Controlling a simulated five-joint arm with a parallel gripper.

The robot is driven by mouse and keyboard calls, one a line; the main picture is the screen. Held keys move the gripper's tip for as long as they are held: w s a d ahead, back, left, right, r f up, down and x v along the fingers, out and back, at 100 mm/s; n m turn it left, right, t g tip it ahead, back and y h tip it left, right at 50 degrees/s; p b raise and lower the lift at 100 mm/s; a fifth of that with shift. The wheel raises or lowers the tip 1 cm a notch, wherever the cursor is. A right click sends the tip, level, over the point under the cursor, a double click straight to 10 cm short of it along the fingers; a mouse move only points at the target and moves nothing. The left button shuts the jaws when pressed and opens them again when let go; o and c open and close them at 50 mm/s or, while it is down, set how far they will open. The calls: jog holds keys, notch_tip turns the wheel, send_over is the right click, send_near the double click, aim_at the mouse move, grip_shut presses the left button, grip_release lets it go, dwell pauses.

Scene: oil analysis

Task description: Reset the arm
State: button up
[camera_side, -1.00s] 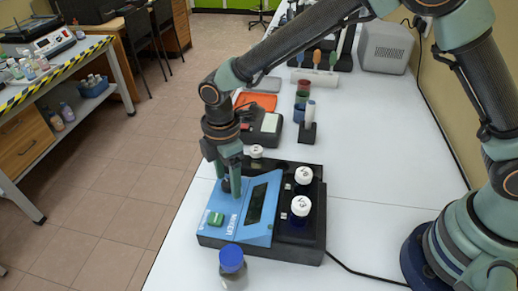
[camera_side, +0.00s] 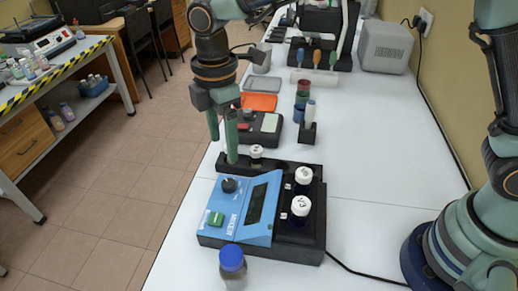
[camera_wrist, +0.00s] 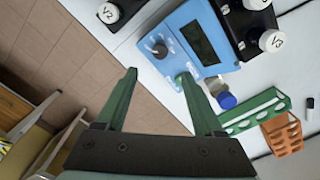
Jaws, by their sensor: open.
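My gripper (camera_side: 222,135) is open and empty. It hangs in the air above the far left corner of the blue mixer (camera_side: 240,205). In the wrist view, my gripper (camera_wrist: 158,80) has its two green fingers spread apart, with the mixer (camera_wrist: 190,40) beyond them. The mixer has a black knob (camera_side: 230,185), a green button (camera_side: 215,219) and a dark display. Two white-capped vials (camera_side: 301,205) stand in its black right part. Another white-capped vial (camera_side: 256,152) stands at its far edge.
A blue-capped bottle (camera_side: 232,266) stands in front of the mixer. Behind it are a dark device (camera_side: 268,128), an orange tray (camera_side: 259,102) and a small tube holder (camera_side: 306,132). The white table (camera_side: 375,165) is clear to the right, apart from a cable.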

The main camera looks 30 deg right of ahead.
jog(key=shift+r, duration=0.5)
jog(key=s+d+r+m+t, duration=0.1)
jog(key=d+r+m, duration=0.3)
jog(key=d, duration=0.3)
jog(key=s+d+r+m+t, duration=0.1)
jog(key=d+r+m, duration=0.25)
jog(key=d, duration=0.35)
jog(key=s+d+m+t, duration=0.3)
jog(key=s+d+m, duration=0.5)
jog(key=d+m, duration=0.2)
jog(key=shift+s+d+f+m+t, duration=0.15)
jog(key=shift+d+m+t, duration=0.2)
jog(key=shift+d, duration=0.7)
